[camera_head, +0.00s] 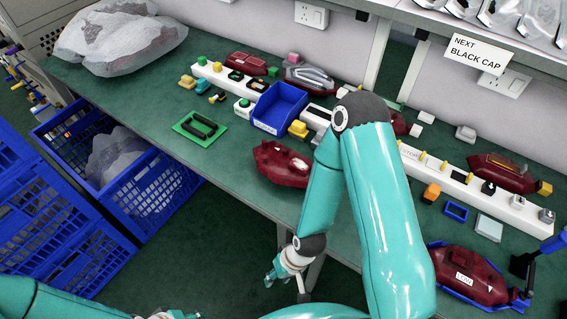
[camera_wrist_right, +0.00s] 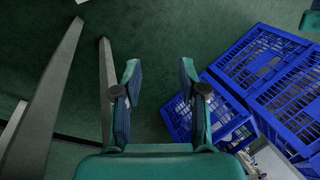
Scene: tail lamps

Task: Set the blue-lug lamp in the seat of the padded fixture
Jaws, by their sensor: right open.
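Several dark red tail lamps are on the green bench. One lamp (camera_head: 283,165) lies at the front edge; another (camera_head: 468,275) lies in a blue tray at the right with a white label. Others lie at the back (camera_head: 246,64) and at the right (camera_head: 503,173). I cannot make out a blue lug on any of them. A green plate with black pads (camera_head: 200,128), which looks like the padded fixture, lies at the left, its seat empty. My right gripper (camera_head: 275,274) hangs off the bench front, open and empty (camera_wrist_right: 160,85). My left gripper (camera_head: 168,316) is mostly cut off.
A blue bin (camera_head: 279,108) stands mid-bench beside small coloured blocks and white strips. A bagged bundle (camera_head: 115,38) lies at the back left. Blue crates (camera_head: 150,193) stand on the floor left of the bench; they also show in the wrist view (camera_wrist_right: 235,70). My right arm hides the bench middle.

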